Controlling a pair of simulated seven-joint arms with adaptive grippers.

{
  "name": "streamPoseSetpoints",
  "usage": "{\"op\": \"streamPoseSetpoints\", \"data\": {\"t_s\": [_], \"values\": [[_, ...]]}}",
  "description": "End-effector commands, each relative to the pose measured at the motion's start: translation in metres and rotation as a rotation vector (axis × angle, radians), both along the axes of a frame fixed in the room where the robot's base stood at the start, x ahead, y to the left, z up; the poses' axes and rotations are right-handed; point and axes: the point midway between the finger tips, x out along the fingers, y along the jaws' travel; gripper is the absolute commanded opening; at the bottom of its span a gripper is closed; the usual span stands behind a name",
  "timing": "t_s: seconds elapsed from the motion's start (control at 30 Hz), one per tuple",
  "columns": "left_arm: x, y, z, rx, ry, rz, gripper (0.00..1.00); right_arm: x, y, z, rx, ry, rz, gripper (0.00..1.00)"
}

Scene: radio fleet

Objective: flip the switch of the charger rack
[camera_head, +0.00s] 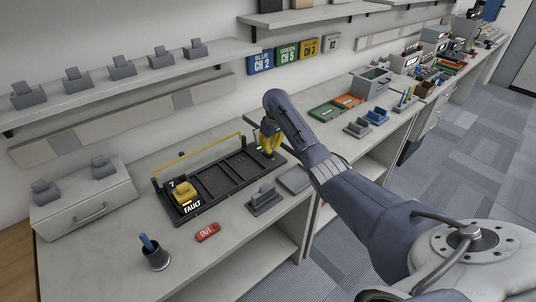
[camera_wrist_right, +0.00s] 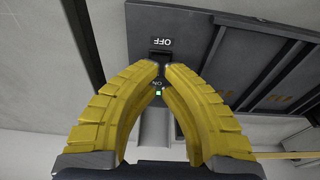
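The charger rack (camera_head: 225,198) is a long black tray with several bays on the bench. A yellow device (camera_head: 184,193) sits in its leftmost bay, by the labels "7" and "FAULT". My right gripper (camera_head: 271,148) is at the rack's right end, beside a green light (camera_head: 258,149). In the right wrist view, the yellow fingertips (camera_wrist_right: 162,67) nearly meet, with no object visible between them. They are at the dark switch (camera_wrist_right: 160,54), between the OFF and ON labels, and partly hide it. A green light (camera_wrist_right: 158,93) shows near ON. Contact cannot be told. My left gripper is not in view.
A grey cradle (camera_head: 264,200) and a flat grey pad (camera_head: 295,180) stand in front of the rack. A red "OUT" tag (camera_head: 208,232) and a pen cup (camera_head: 155,256) are nearer. Green (camera_head: 327,111) and orange trays lie to the right. A shelf (camera_head: 130,90) overhangs behind.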

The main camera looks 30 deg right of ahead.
Motion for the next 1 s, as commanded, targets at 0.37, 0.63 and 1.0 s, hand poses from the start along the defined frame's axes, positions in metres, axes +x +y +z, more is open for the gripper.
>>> {"op": "streamPoseSetpoints", "data": {"t_s": [0.37,0.63,1.0], "values": [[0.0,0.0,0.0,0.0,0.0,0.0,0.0,0.0,0.0,0.025,0.0,-0.002,0.0,0.0],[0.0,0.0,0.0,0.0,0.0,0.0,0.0,0.0,0.0,0.03,0.0,-0.001,0.0,0.0],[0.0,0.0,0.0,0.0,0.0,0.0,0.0,0.0,0.0,0.029,0.004,-0.003,-0.004,0.0]]}}
